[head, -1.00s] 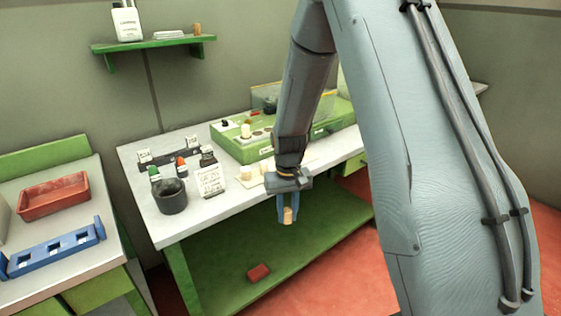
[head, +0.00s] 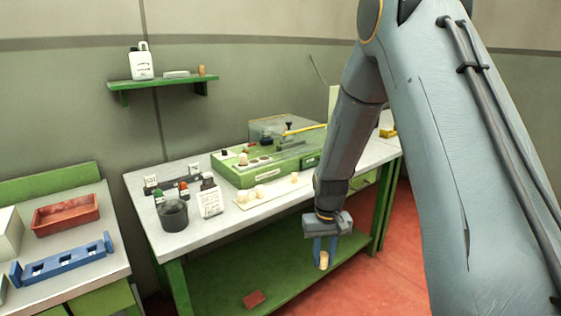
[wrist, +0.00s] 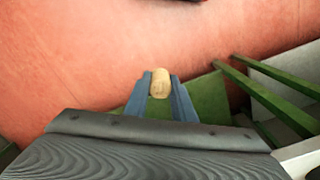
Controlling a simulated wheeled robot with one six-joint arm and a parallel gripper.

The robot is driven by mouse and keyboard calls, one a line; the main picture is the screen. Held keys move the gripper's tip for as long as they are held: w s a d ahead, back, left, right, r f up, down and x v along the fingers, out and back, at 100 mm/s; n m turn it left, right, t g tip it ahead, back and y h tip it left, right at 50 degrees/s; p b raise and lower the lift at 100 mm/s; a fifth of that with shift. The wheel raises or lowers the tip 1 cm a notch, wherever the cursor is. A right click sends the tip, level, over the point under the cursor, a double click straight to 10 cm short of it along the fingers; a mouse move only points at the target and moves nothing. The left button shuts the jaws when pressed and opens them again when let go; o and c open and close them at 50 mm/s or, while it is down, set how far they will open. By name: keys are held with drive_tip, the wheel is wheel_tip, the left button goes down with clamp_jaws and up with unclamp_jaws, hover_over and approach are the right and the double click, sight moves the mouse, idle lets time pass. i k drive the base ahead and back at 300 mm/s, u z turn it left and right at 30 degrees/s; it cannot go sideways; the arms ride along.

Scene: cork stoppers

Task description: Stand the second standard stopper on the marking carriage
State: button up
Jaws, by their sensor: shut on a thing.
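My gripper (head: 325,260) is shut on a cork stopper (head: 324,261), held in the air in front of the white bench's front edge. The wrist view shows this stopper (wrist: 160,83) between my two blue fingers, with red floor and a green shelf behind it. On the bench, a green machine (head: 268,165) stands at the back; a pale stopper (head: 243,159) stands upright on its left part. I cannot tell clearly which part of the machine is the marking carriage. Several pale stoppers (head: 259,191) rest on a light strip in front of the machine.
A side table holds a red tray (head: 66,214) and a blue rack (head: 62,262). A red block (head: 254,299) lies on the green lower shelf.

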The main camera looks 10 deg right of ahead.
sight(254, 161)
drive_tip(key=z, duration=1)
drive_tip(key=i, duration=1.15)
drive_tip(key=u, duration=1.15)
